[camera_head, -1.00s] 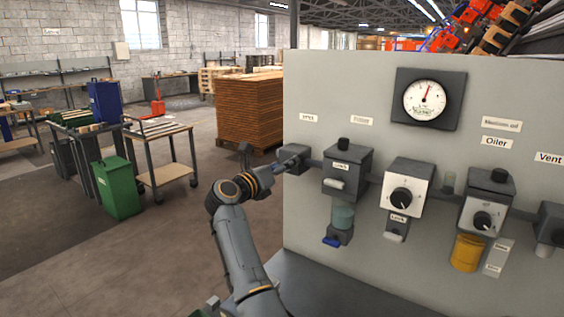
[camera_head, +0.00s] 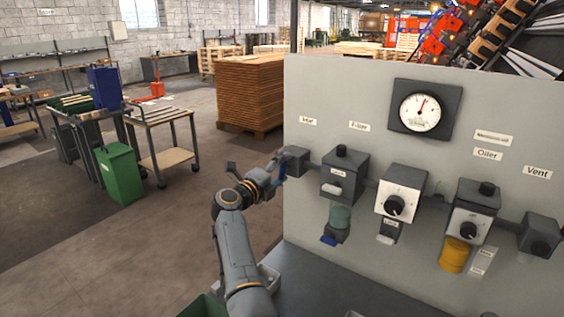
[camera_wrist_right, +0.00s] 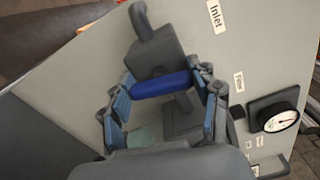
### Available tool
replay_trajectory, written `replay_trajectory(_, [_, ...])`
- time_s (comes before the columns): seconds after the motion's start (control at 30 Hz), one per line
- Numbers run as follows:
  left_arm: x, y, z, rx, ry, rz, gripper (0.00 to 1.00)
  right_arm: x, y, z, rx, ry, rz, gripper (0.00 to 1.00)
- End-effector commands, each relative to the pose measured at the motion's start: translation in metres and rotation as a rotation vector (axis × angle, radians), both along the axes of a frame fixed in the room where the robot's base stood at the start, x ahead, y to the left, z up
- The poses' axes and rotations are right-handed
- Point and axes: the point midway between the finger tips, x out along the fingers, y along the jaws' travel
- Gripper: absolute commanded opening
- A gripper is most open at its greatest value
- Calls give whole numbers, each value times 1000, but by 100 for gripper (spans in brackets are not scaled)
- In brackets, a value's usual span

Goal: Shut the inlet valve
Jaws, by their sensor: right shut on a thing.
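The inlet valve (camera_head: 296,160) is a dark grey block at the left edge of the panel, below the "Inlet" label (camera_head: 307,120). My right gripper (camera_head: 279,168) is at the valve's left front side. In the right wrist view, the valve body (camera_wrist_right: 157,55) has a blue lever (camera_wrist_right: 162,84) in front of it. The lever lies crosswise between the fingers of my right gripper (camera_wrist_right: 166,92), and they are shut on it. In the head view only a bit of blue shows at the fingers, so the lever's angle is unclear there. My left gripper is out of view.
The panel (camera_head: 330,85) carries a filter unit (camera_head: 344,175), a regulator box (camera_head: 400,190), an oiler (camera_head: 470,205), a vent block (camera_head: 540,235) and a round gauge (camera_head: 420,112). A dark bench surface (camera_head: 330,285) lies below. Open floor is to the left.

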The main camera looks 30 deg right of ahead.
Motion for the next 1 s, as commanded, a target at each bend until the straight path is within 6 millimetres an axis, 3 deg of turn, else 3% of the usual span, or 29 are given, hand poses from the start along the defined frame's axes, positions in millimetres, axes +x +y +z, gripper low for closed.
replay_trajectory(0.3, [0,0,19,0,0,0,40,1,1,2,-60,142,3,30])
replay_trajectory(0.93, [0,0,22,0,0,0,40,1,1,0,-80,188,3,30])
replay_trajectory(0.97, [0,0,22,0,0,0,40,1,1,0,-80,188,3,63])
replay_trajectory(1.0, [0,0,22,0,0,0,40,1,1,0,-80,187,3,72])
